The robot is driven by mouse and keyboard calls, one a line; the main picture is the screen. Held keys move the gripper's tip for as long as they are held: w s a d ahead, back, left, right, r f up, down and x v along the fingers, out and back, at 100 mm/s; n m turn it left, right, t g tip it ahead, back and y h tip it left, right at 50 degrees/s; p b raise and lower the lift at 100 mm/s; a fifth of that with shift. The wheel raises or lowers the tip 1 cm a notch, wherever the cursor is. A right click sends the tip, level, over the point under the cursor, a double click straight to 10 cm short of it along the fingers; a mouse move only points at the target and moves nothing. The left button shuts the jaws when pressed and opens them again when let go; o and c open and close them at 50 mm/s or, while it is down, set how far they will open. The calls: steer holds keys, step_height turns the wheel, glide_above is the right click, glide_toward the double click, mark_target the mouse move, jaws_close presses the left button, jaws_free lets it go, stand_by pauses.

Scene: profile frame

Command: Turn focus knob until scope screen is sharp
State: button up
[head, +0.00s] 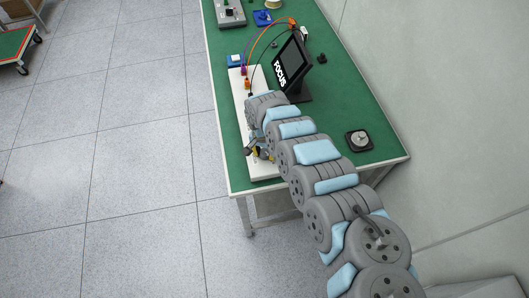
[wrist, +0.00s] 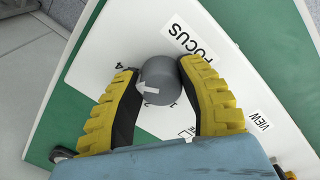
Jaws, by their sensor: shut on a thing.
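The grey focus knob (wrist: 159,78) stands on a white panel (wrist: 95,55) in the wrist view. A white arrow on it points left, near the lower side of the knob. My gripper (wrist: 159,70) is shut on the knob, with one yellow-ridged finger on each side. Printed numerals and the word FOCUS surround the knob; some marks are hidden by the fingers. In the head view my gripper (head: 262,152) is low over the panel's near end, and the knob is hidden there. The scope screen (head: 292,62) is dark, tilted, with a readable white word FOCUS along its left side.
The green bench (head: 330,130) holds the white panel, with orange and black cables at its far end. A black round dial device (head: 359,141) sits at the right. A grey box (head: 230,13) and blue items are at the far end. My arm crosses the bench's near edge.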

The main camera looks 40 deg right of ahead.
steer(key=n+p, duration=0.2)
steer(key=shift+r+n, duration=0.15)
steer(key=shift+n, duration=0.25)
steer(key=shift+s+f+n+p, duration=0.15)
steer(key=shift+n+p, duration=0.6)
steer(key=shift+n, duration=1.65)
steer(key=o, duration=1.2)
